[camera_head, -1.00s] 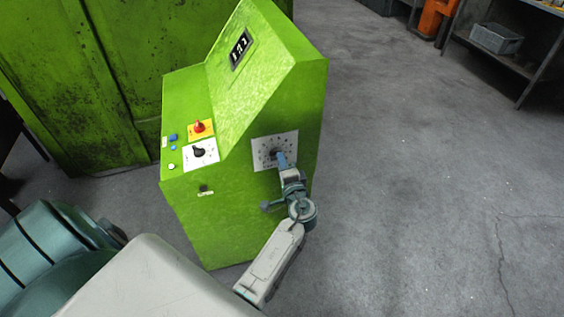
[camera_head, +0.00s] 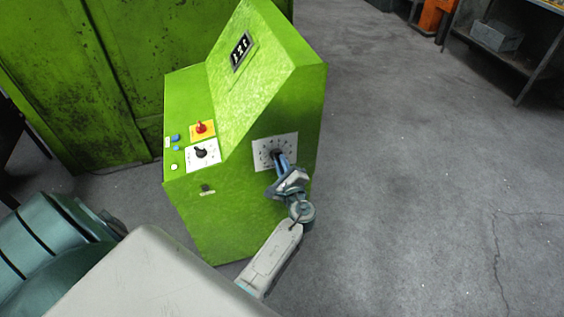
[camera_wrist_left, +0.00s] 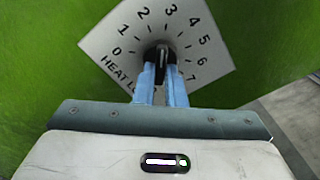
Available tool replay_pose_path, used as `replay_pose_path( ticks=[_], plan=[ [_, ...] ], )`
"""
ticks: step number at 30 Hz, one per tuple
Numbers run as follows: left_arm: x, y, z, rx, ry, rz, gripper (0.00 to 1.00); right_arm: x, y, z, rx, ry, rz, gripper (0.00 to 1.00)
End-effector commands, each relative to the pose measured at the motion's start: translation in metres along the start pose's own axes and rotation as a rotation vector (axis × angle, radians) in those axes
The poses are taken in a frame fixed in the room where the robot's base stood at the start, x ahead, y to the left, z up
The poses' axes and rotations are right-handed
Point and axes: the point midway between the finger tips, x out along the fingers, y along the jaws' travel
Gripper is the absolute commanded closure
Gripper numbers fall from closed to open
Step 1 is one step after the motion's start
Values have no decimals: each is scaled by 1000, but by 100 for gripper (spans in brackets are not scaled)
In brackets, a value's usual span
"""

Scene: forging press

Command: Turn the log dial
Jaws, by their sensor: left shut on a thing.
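The dial is a black knob (camera_wrist_left: 161,58) on a white square plate (camera_wrist_left: 110,35) marked 0 to 7, with the partly hidden label "HEAT LO". The plate looks tilted relative to the gripper there. The knob points up in that view, roughly between 2 and 3. My right gripper is not in view.
A second black knob (camera_head: 201,153), a red knob (camera_head: 201,127) on a yellow plate and small buttons sit on the console's left ledge. A counter display (camera_head: 241,47) is on the sloped top. Grey floor (camera_head: 410,180) is open on the right; a shelf (camera_head: 500,60) stands beyond.

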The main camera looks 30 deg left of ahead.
Motion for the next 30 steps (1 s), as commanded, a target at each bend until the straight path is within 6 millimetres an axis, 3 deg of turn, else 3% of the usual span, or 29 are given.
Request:
replay_pose_path(
  ticks=[21, 22, 25, 30],
  plan=[
    [1, 0, 1, 78, -2, -2, 100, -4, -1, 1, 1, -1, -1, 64],
    [1, 0, 1, 78, -2, -2, 88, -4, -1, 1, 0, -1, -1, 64],
    [1, 0, 1, 78, -2, -2, 68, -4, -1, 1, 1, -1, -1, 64],
    [0, 0, 0, 78, -1, -1, 68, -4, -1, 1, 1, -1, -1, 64]
  ],
)
